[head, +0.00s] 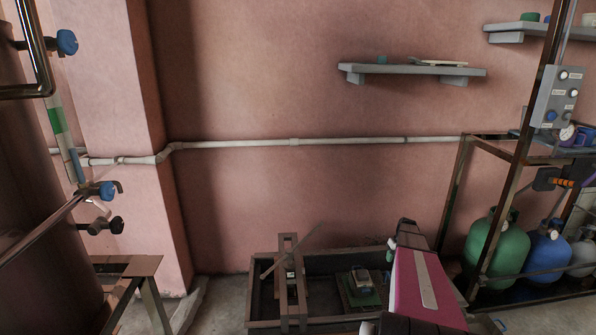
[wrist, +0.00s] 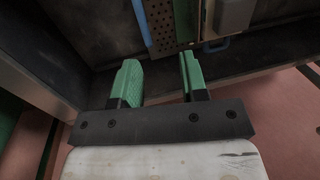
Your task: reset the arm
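My gripper (wrist: 158,78) shows in the wrist view with two green fingers apart and nothing between them. Beyond the fingers are a dark surface and a perforated brown plate (wrist: 160,25) beside a blue strip. The fingers appear apart from these, though the exact distance is hard to tell. In the head view, a pink and black link of my arm (head: 420,278) shows at the lower right.
A dark frame (head: 262,300) with a small green-based device (head: 360,288) stands low in the middle. A metal rack (head: 455,200) with a green tank (head: 497,247) and blue tank (head: 548,250) is on the right. A large dark cylinder (head: 40,200) is left. A shelf (head: 415,70) hangs above.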

